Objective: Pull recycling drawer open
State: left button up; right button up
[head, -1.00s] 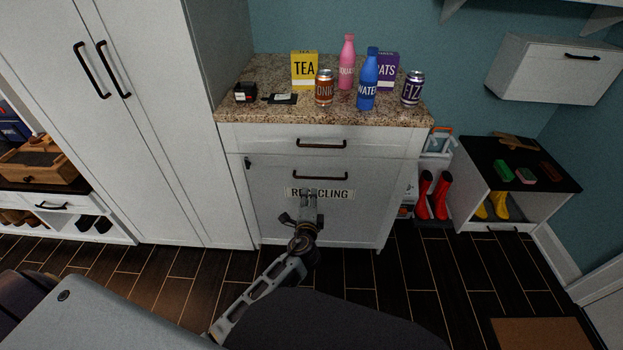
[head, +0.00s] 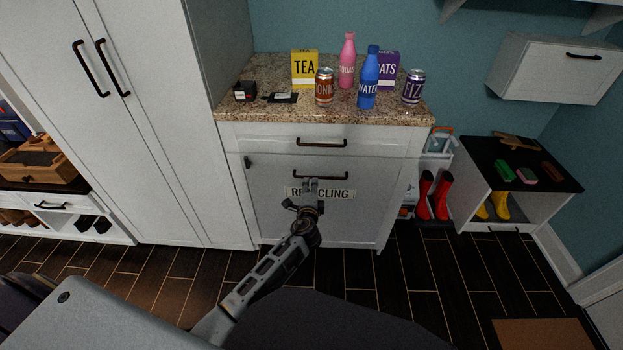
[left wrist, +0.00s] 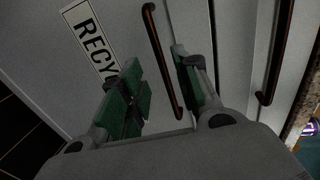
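The recycling drawer (head: 352,218) is a white front with a "RECYCLING" label, and it looks shut. Its dark bar handle (head: 320,175) runs across just above the label, and the handle also shows in the left wrist view (left wrist: 163,55). My left gripper (head: 311,183) is just below the handle in the head view. In the left wrist view my left gripper (left wrist: 155,68) has its green-padded fingers apart, with the handle showing in the gap between them. I cannot tell whether a finger touches it. My right gripper is not in view.
A shallower drawer with its own handle (head: 321,142) sits above, under a granite counter (head: 226,104) with bottles, cans and boxes. A tall white cabinet (head: 165,130) stands on the left. Red boots (head: 441,196) stand to the right. Dark floor lies in front.

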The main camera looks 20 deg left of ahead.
aim_at(311, 177)
pick_arm(q)
jog(key=shift+b+x, duration=0.65)
jog(key=shift+x, duration=2.95)
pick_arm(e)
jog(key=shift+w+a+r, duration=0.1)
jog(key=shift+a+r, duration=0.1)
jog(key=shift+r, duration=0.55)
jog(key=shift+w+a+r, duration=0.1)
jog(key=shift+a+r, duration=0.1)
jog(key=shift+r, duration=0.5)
pick_arm(q)
grip_shut()
